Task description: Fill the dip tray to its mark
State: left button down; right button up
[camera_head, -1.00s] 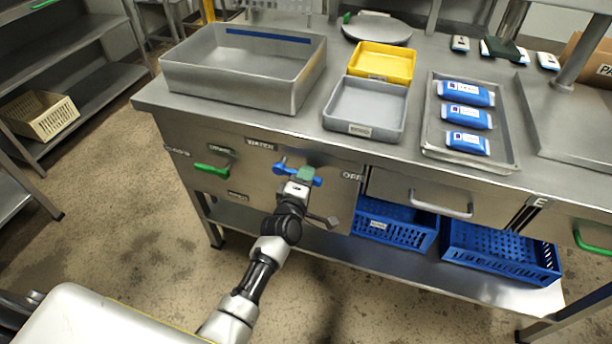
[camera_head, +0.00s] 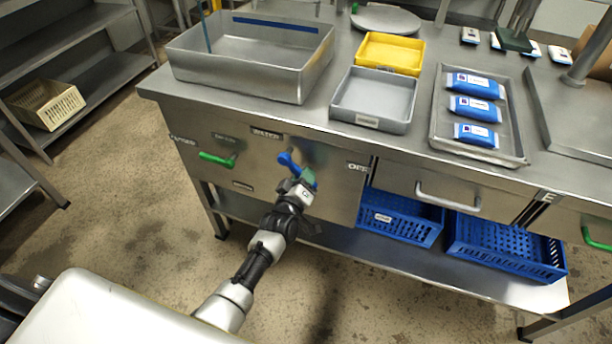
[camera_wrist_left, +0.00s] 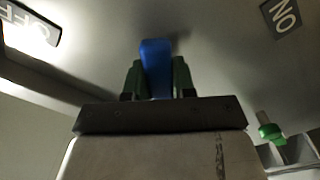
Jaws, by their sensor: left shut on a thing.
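The dip tray (camera_head: 246,80) is a large grey open tray at the left of the bench. A blue mark line (camera_head: 275,24) runs along its inner back wall. A thin bluish vertical streak (camera_head: 207,36), looking like running water, comes down into its left end. The water's level is hard to tell. The blue water valve handle (camera_head: 287,160) is on the bench front under the WATER label (camera_head: 266,134) and stands tilted. My left gripper (camera_head: 307,179) is shut on it; the left wrist view shows the handle (camera_wrist_left: 157,68) between the fingers (camera_wrist_left: 157,82). My right gripper is out of view.
An OFF label (camera_head: 357,167) is right of the valve. A green handle (camera_head: 217,159) is to its left. Beside the tray stand a grey bin (camera_head: 374,117), a yellow bin (camera_head: 390,66) and a metal tray (camera_head: 511,145) with blue packs. Blue crates (camera_head: 400,222) sit below.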

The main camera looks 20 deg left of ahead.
pick_arm(q)
jog(key=shift+f, duration=0.1)
dwell(0.4)
jog(key=c, duration=0.9)
grip_release()
jog(key=s, duration=0.7)
jog(key=s+p, duration=0.1)
jog(key=s, duration=0.2)
jog(key=shift+s+a, duration=0.25)
jog(key=shift+s, duration=0.15)
